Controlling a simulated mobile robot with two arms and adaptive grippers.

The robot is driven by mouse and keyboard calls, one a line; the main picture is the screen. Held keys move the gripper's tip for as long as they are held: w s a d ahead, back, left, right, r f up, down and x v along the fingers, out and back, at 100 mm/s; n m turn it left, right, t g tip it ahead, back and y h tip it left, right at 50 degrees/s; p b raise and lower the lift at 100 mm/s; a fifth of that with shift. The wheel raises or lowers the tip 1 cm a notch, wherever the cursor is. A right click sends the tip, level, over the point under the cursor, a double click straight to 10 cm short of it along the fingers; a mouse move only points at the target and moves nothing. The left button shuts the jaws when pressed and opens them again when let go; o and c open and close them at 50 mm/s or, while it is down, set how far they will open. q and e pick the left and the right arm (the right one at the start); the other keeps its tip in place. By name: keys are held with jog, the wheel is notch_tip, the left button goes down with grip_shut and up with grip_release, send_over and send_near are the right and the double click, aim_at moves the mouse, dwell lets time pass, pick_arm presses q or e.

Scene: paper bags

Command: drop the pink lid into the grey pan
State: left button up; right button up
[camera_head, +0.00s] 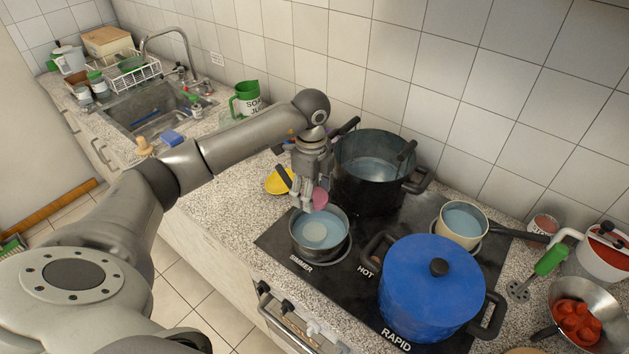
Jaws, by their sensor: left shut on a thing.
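The pink lid (320,198) is between the fingers of my left gripper (309,205), tilted and partly hidden by them. My left gripper is shut on it, pointing down over the back part of the grey pan (302,250). The pan sits on the stove's front left, marked SIMMER, with a bluish inside and a pale round patch in it. The lid appears above the pan's back rim; whether it touches the rim I cannot tell. My right gripper is not in view.
A large dark pot (365,196) stands right behind my left gripper. A blue lidded pot (430,290) and a small cream pan (462,222) stand to the right. A yellow dish (279,181) lies left on the counter. A green-white jug (247,98) stands by the wall.

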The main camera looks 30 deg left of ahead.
pick_arm(q)
jog(key=shift+w+a+f+n, duration=0.1)
jog(key=shift+a+n, duration=0.05)
jog(key=shift+n, duration=0.35)
jog(key=shift+f+b, duration=0.5)
notch_tip(320, 180, down, 5)
jog(key=b, duration=0.3)
jog(key=shift+r, duration=0.1)
jog(key=o, duration=0.8)
